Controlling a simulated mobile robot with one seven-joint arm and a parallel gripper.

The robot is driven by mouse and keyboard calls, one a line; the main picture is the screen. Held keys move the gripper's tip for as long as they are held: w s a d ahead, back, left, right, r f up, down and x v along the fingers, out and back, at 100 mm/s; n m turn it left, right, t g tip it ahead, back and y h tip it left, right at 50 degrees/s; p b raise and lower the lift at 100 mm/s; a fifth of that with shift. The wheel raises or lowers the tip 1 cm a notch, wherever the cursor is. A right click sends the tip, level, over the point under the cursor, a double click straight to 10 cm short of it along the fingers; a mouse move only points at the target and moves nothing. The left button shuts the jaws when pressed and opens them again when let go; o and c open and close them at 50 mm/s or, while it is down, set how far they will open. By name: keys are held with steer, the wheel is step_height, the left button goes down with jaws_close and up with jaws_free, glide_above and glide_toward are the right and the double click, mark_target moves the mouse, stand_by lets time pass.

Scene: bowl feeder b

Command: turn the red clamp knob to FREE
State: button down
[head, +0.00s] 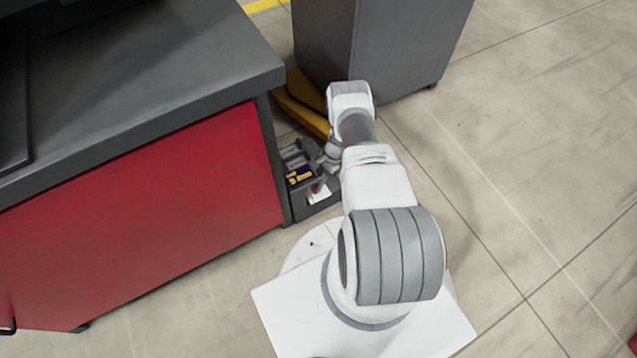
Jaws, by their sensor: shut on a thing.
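A low dark grey unit (321,208) stands beside the red bench, with labels and a white plate on its top. A small red part, which looks like the red clamp knob (315,187), shows there next to the white plate. My gripper (322,172) reaches down to the unit from the right and is shut on the knob. The fingertips are small and partly hidden by my arm. I cannot read which way the knob points or any FREE mark.
A red bench (140,190) with a dark top (150,80) fills the left, its corner close to the unit. A grey cabinet (380,45) stands behind my arm. A yellow curved part (303,110) lies between them. Open tiled floor (540,150) is on the right.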

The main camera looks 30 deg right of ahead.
steer(key=n+g, duration=0.1)
steer(key=n, duration=0.2)
steer(key=shift+w+n+h, duration=0.15)
steer(key=shift+n+h, duration=0.15)
steer(key=shift+w+a+n+g+h, duration=0.15)
steer(key=shift+n+g, duration=0.3)
steer(key=shift+n, duration=0.5)
steer(key=shift+s+n+g+h, duration=0.15)
steer(key=shift+n+g, duration=0.3)
steer(key=shift+n, duration=0.5)
steer(key=shift+w, duration=0.1)
steer(key=c, duration=0.8)
jaws_free()
steer(key=shift+c, duration=0.2)
steer(key=p+v, duration=0.4)
steer(key=v, duration=1.3)
steer(key=shift+r, duration=0.25)
steer(key=shift+w, duration=0.1)
